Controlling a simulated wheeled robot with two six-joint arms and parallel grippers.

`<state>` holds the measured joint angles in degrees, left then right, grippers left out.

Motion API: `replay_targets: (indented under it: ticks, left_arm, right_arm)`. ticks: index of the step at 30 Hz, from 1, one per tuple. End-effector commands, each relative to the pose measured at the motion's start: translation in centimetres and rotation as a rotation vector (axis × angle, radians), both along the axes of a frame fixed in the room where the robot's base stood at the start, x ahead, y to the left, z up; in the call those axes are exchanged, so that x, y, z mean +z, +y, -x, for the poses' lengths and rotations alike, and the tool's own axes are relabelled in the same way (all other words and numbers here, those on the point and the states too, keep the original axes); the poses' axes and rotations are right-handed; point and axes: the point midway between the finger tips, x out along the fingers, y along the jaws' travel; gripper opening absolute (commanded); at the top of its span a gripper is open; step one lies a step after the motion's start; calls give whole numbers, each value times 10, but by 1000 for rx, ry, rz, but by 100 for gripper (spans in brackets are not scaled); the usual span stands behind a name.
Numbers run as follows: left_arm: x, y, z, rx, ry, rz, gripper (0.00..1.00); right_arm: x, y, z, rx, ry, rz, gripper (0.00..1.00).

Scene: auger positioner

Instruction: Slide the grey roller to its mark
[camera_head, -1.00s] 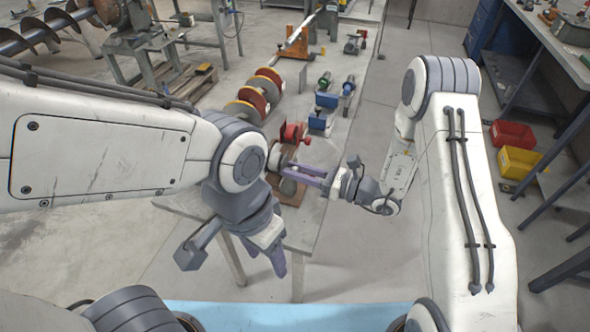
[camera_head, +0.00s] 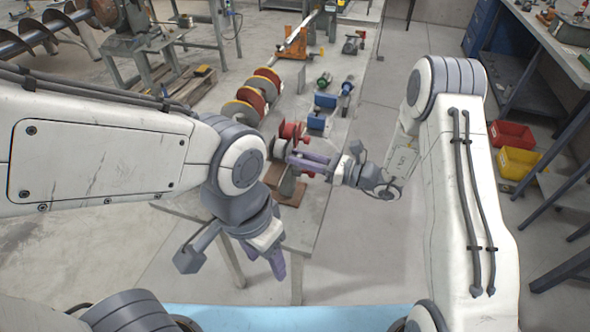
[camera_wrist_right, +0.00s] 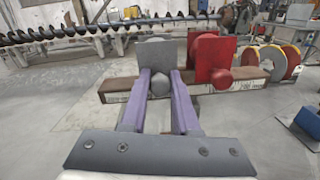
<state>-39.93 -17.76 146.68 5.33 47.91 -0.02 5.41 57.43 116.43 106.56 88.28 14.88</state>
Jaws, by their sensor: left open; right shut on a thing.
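The grey roller (camera_wrist_right: 157,50) shows in the right wrist view as a grey upright plate with a round knob, on a brown rail (camera_wrist_right: 118,91). My right gripper (camera_wrist_right: 158,80) is shut on the grey roller's knob, a purple finger on each side. A red roller (camera_wrist_right: 207,60) with a red knob stands just right of it on the same rail. Small white markings are on the rail's front face, too small to read surely. In the head view my right gripper (camera_head: 305,162) reaches left over the bench. My left gripper (camera_head: 275,264) is open and empty, pointing down near the bench's front edge.
The grey bench (camera_head: 322,205) carries blue blocks (camera_head: 318,121) and red and white discs (camera_head: 257,100) behind the rail. Red (camera_head: 511,135) and yellow (camera_head: 519,162) bins lie at the right. Clear floor (camera_head: 375,240) lies right of the bench.

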Motion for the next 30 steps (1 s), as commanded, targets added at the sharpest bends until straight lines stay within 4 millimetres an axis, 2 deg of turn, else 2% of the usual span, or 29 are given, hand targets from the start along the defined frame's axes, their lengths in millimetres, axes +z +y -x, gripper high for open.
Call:
replay_targets:
  ticks: [3,11,12,14,25,30]
  left_arm:
    - [-5,0,0,0,0,0,58]
    - [-4,0,0,0,0,0,58]
    - [-4,0,0,0,0,0,58]
    - [-4,0,0,0,0,0,58]
    - [-5,0,0,0,0,0,58]
    - [-12,0,0,0,0,0,58]
  right_arm:
    - [-1,-4,-11,-3,0,2,0]
    - [0,-4,-12,-3,2,2,0]
    - [0,-4,-12,-3,2,2,37]
    - [0,-4,-12,-2,1,1,59]
    - [0,-7,-11,-2,1,1,59]
    - [-2,-29,-3,-7,1,1,59]
